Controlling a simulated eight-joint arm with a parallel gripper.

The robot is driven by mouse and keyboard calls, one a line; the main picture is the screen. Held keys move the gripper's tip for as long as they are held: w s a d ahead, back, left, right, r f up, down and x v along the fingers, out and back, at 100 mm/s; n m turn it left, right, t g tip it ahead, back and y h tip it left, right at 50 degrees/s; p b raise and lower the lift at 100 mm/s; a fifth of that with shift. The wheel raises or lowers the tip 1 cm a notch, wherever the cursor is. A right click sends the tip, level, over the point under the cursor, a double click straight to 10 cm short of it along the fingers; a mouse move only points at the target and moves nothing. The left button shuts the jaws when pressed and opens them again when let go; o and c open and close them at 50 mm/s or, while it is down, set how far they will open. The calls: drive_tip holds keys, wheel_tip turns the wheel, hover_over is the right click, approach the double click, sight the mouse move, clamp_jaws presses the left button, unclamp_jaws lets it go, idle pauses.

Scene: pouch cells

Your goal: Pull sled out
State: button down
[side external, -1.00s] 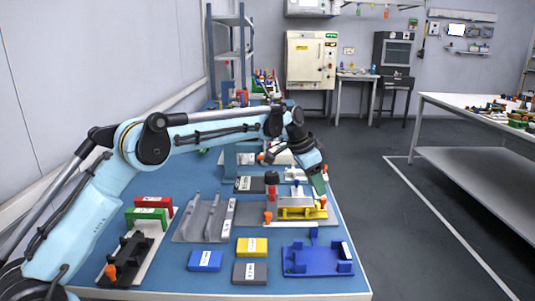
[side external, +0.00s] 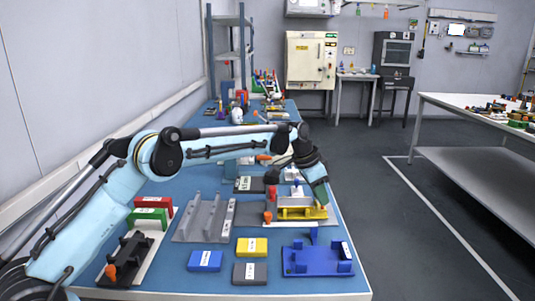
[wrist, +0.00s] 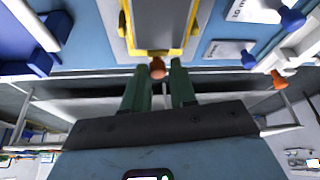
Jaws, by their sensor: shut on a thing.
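The sled (side external: 296,213) is a yellow frame in a grey station on the blue table's right side. In the wrist view the yellow frame (wrist: 126,36) surrounds a grey plate (wrist: 160,22), with an orange-brown knob (wrist: 157,68) at its near edge. My gripper (side external: 322,200) is at the right end of the sled, its fingers pointing down. In the wrist view its green fingers (wrist: 157,76) are shut on the knob. The fingers hide part of the sled's right end in the side view.
A blue tray (side external: 312,268) lies in front of the station. Yellow (side external: 251,247), blue (side external: 205,261) and grey (side external: 250,274) blocks lie left of it. A grey ribbed fixture (side external: 203,219) stands further left. The table's right edge is close to my gripper, with open floor beyond.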

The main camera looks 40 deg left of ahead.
drive_tip(key=shift+d, duration=0.25)
drive_tip(key=shift+w+d+r, duration=0.1)
drive_tip(key=shift+w+d, duration=1)
drive_tip(key=shift+w, duration=0.25)
drive_tip(key=shift+w+d, duration=0.35)
drive_tip(key=shift+d, duration=0.35)
drive_tip(key=c, duration=1.1)
unclamp_jaws()
drive_tip(key=shift+o, duration=0.4)
drive_tip(key=shift+a, duration=0.15)
